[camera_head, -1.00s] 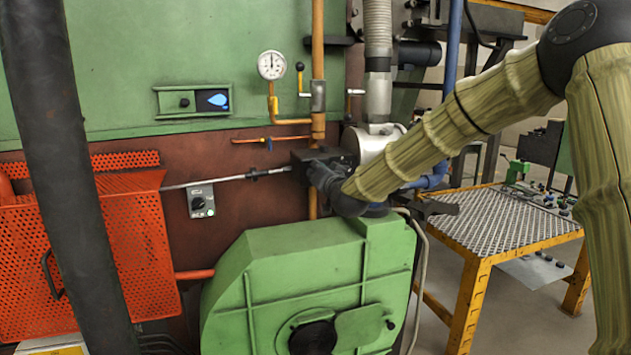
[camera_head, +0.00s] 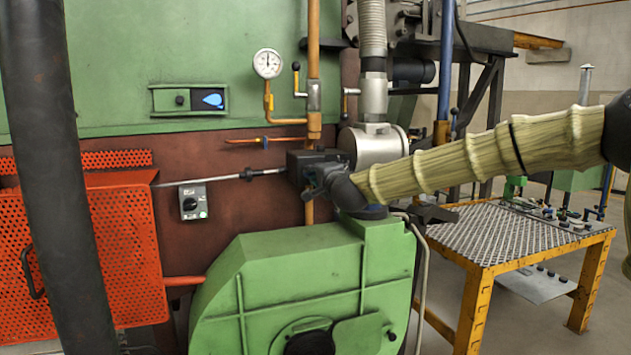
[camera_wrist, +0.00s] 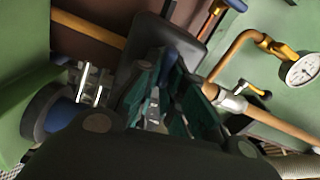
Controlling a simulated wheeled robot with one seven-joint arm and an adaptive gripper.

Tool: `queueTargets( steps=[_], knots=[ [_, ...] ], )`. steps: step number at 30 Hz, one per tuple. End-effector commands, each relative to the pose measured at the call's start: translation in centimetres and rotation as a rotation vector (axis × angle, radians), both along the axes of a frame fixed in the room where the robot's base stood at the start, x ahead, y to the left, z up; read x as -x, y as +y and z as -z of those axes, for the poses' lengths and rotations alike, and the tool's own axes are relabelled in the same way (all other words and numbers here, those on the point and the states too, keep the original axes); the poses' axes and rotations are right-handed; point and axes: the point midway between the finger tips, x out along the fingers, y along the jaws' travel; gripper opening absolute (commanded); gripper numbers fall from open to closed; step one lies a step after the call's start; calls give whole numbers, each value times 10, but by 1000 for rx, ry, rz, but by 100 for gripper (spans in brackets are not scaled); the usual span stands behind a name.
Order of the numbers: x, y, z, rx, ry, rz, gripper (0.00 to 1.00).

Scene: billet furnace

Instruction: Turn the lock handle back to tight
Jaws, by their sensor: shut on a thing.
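A black actuator box (camera_head: 306,165) sits on the orange vertical pipe, with a rod running left from it. It also shows in the wrist view (camera_wrist: 180,38). My gripper (camera_head: 318,182) is at the front of this box, mostly hidden behind my dark wrist. In the wrist view, my gripper (camera_wrist: 168,95) has its teal-padded fingers closed around the lock handle (camera_wrist: 167,66), a narrow dark piece in front of the box. Most of the handle is hidden between the fingers, so its exact angle cannot be told.
A pressure gauge (camera_head: 267,63) and a black-knobbed valve lever (camera_head: 296,78) are above the box. A green blower housing (camera_head: 300,285) stands just below my wrist. A yellow-framed mesh table (camera_head: 490,235) is at right, and an orange perforated guard (camera_head: 80,250) at left.

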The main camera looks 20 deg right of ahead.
Motion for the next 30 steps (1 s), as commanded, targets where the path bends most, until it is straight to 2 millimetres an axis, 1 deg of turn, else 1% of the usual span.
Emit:
queueTargets(
  steps=[1, 10, 27, 28, 30],
  knots=[
    [0, -2, 5, -29, 2, 1, 0],
    [0, -1, 5, -147, 6, 0, 0],
    [0, -1, 5, -176, 8, 1, 0],
    [0, -1, 5, -176, 8, 1, 13],
    [0, -1, 5, -176, 8, 1, 26]
  ],
)
